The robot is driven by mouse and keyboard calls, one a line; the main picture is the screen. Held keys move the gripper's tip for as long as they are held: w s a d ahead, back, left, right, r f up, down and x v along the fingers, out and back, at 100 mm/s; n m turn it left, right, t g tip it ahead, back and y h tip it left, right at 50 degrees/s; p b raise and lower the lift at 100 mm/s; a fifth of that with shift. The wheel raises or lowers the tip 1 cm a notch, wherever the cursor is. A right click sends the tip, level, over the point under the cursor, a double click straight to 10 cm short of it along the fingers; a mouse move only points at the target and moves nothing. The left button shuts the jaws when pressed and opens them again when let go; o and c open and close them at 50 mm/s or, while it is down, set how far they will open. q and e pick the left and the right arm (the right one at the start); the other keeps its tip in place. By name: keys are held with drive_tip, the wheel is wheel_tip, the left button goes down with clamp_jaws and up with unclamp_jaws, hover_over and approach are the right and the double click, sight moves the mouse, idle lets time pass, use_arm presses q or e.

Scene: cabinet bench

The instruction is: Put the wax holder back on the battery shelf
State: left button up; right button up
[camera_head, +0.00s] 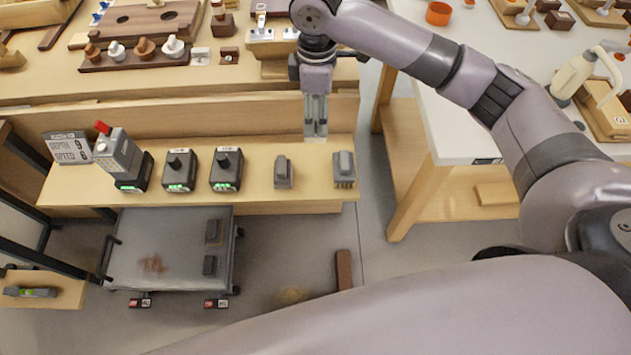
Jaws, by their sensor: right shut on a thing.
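The battery shelf (110,195) is a long light-wood ledge below the bench top. My right gripper (315,124) points down at the ledge's back right, with its fingers close together. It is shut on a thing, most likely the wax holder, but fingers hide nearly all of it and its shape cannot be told. Whether it touches the ledge is unclear. Two small grey blocks stand on the ledge in front, one to the left (283,172) and one to the right (345,169) of the gripper. My left gripper is not in view.
Dark chargers with green lights (226,169) and a grey sign (68,147) fill the ledge's left part. A grey cart (180,278) with two dark blocks stands below. A white-topped table (455,120) is at right. Floor (375,230) lies between.

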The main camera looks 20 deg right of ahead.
drive_tip(key=shift+w+a+f+n, duration=0.1)
drive_tip(key=shift+w+f+n, duration=0.1)
drive_tip(key=shift+f+n, duration=0.1)
drive_tip(key=shift+f+b, duration=0.55)
drive_tip(key=shift+f, duration=9.05)
drive_tip(key=o, duration=1.1)
drive_tip(key=shift+f, duration=0.1)
wheel_tip(320, 180, up, 12)
drive_tip(key=shift+p, duration=0.35)
